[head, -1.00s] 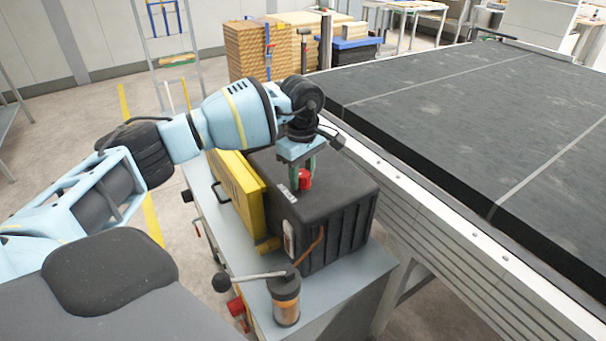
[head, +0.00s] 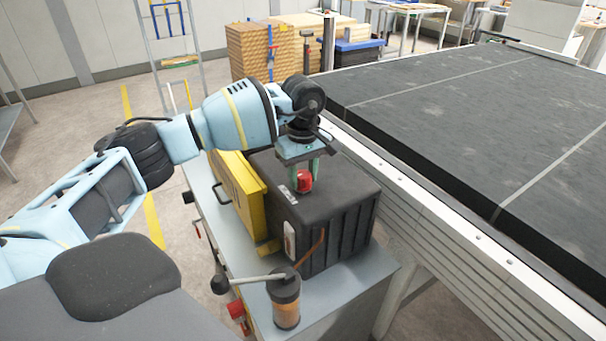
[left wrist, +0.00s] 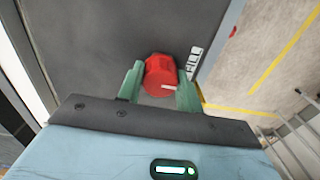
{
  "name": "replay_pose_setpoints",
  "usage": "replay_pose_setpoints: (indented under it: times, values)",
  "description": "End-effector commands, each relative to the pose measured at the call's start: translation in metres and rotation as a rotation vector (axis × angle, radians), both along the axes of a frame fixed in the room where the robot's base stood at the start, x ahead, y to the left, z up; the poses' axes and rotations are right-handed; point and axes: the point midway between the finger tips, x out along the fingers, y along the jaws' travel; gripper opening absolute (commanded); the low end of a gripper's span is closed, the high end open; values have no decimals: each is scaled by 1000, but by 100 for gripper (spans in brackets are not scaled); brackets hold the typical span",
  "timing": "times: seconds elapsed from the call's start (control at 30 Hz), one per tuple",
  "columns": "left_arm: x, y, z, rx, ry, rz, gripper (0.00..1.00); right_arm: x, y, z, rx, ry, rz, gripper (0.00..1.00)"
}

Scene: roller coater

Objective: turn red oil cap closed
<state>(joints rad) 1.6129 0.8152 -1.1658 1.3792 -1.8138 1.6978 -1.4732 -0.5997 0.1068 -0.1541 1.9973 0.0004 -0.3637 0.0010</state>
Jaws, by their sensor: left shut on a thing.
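The red oil cap (head: 304,181) sits on top of the black tank (head: 335,194). In the left wrist view the cap (left wrist: 160,76) shows a white mark on its side, beside a "FILL" label (left wrist: 194,60) on the tank top. My left gripper (head: 304,175) points down over the tank, its green fingers on either side of the cap. In the left wrist view the gripper (left wrist: 160,84) is shut on the cap. My right gripper is not in view.
A yellow box (head: 236,186) stands against the tank's left side. A lever pump with an amber cylinder (head: 286,304) stands at the front of the grey cabinet (head: 345,296). A large dark conveyor bed (head: 470,110) runs along the right.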

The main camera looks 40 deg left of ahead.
Motion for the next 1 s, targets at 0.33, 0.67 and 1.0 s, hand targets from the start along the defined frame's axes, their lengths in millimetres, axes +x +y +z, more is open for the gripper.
replay_pose_setpoints:
  times: [0.33, 0.67, 1.0]
  values:
    - [0, 0, 0, 0, -1, -1, 57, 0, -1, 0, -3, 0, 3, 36]
    - [1, 0, 15, -1, -3, 0, 57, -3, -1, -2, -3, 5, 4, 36]
    - [1, 0, 66, -1, -2, -1, 57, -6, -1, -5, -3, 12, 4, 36]
